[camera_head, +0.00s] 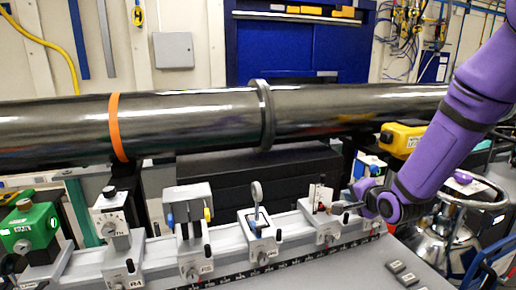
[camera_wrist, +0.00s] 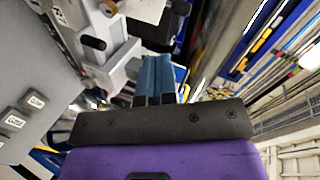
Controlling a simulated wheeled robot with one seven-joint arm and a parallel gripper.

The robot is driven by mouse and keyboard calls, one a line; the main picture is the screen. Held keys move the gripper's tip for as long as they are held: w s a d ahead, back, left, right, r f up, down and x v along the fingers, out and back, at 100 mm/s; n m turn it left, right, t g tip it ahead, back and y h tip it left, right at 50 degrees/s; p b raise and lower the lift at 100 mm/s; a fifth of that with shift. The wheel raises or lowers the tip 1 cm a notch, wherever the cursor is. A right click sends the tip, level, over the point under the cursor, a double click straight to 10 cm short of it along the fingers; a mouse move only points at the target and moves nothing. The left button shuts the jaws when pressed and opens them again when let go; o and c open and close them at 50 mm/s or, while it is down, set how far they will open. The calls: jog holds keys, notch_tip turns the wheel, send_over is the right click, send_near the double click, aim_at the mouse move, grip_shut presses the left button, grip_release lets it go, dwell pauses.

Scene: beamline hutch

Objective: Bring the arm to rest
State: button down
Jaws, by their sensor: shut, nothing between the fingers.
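My arm (camera_head: 450,125), purple with dark joints, reaches in from the right side of the head view and bends down toward the rail. My gripper (camera_head: 340,208) is low at the right of that view, beside the rightmost carriage (camera_head: 322,212) on the rail. Whether it touches that carriage I cannot tell. In the wrist view my gripper (camera_wrist: 154,62) shows two blue-grey fingers side by side, shut, with nothing seen between them. Part of a grey carriage (camera_wrist: 110,65) is just left of the fingers there.
A grey rail (camera_head: 290,243) with several carriages runs across the bench. A dark beam pipe (camera_head: 190,115) lies behind it. A yellow device (camera_head: 402,139) and a metal vessel (camera_head: 440,245) are near my arm. Labelled blocks (camera_head: 396,267) lie on the bench at front right.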

jog(key=s+d+r+n+g+h, duration=0.35)
jog(key=s+r+n, duration=0.25)
jog(key=s+r, duration=0.75)
jog(key=s+r+n+g, duration=0.2)
jog(key=s+n, duration=0.1)
jog(key=s, duration=0.7)
jog(key=s+r+n+g, duration=0.2)
jog(key=s, duration=0.8)
jog(key=shift+s+r+n, duration=0.15)
jog(key=shift+r+n, duration=0.25)
jog(key=c, duration=1.8)
grip_release()
jog(key=shift+c, duration=0.2)
